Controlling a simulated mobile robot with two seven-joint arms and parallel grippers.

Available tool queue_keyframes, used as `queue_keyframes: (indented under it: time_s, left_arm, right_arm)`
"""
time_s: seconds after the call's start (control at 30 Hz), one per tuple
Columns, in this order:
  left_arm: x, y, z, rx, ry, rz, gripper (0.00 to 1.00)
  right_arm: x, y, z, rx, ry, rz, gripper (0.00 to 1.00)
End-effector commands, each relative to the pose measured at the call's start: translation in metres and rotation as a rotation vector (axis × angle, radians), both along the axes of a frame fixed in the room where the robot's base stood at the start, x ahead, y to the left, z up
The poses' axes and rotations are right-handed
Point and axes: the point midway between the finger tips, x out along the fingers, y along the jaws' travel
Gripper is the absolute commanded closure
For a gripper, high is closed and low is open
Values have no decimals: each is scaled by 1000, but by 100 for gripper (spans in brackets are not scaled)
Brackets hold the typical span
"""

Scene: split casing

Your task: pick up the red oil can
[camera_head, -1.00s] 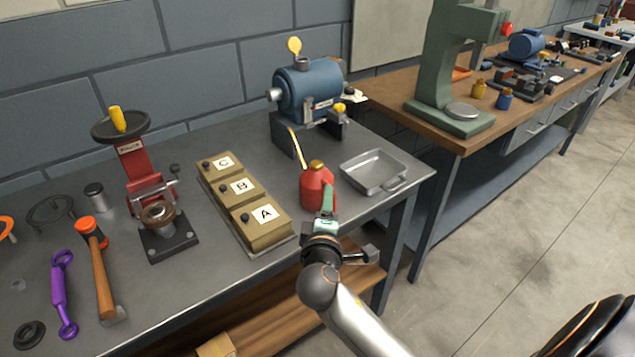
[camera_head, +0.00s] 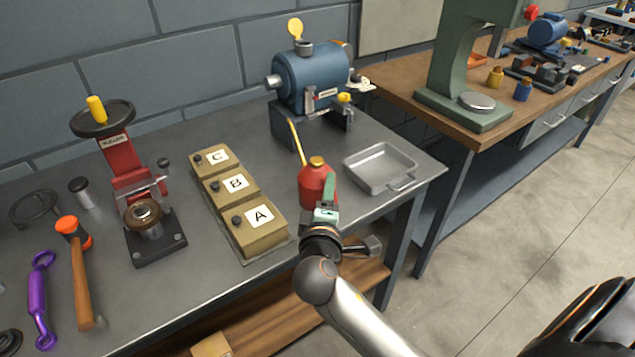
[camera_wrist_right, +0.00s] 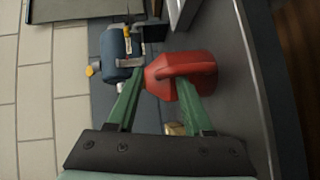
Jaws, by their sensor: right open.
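The red oil can (camera_head: 311,187) stands upright on the grey workbench, with a brass cap and a thin yellow spout rising to the left. It also shows in the right wrist view (camera_wrist_right: 182,72), lying sideways in that picture. My right gripper (camera_head: 327,198) is at the can's front side, its green fingers pointing at it. In the right wrist view the two green fingers (camera_wrist_right: 157,108) are spread apart, with the can at and between their tips. Whether they touch the can I cannot tell. My left gripper is not in view.
A grey metal tray (camera_head: 409,186) lies right of the can. Boxes lettered A, B and C (camera_head: 272,238) stand to the left. A blue motor (camera_head: 311,80) is behind. A red press (camera_head: 125,168) and a hammer (camera_head: 81,285) are further left.

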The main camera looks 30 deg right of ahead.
Motion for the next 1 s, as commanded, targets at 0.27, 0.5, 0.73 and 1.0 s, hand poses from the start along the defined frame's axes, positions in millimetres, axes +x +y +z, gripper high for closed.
queue_keyframes:
  time_s: [0.27,0.5,0.73,1.0]
  left_arm:
    - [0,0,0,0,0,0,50]
    - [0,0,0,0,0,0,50]
    - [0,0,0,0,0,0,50]
    - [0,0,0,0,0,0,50]
  right_arm:
    - [0,0,0,0,0,0,67]
    - [0,0,0,0,0,0,94]
    - [0,0,0,-1,-1,0,100]
    - [0,0,3,-2,-6,0,100]
